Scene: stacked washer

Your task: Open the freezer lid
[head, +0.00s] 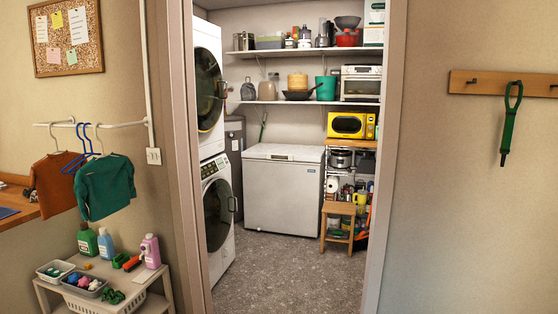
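The white chest freezer (283,195) stands against the back wall of a small room, seen through a doorway. Its lid (284,153) is flat on top and looks shut. A small dark label sits on the upper right of its front. Neither of my grippers shows in the head view, and the freezer is well ahead of me, beyond the door frame.
The door frame (180,160) bounds the passage. Stacked white washers (217,215) stand inside on the left, a wooden stool (338,222) and rack on the right. Grey floor (285,275) before the freezer is clear. A low shelf unit (150,300) stands at near left.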

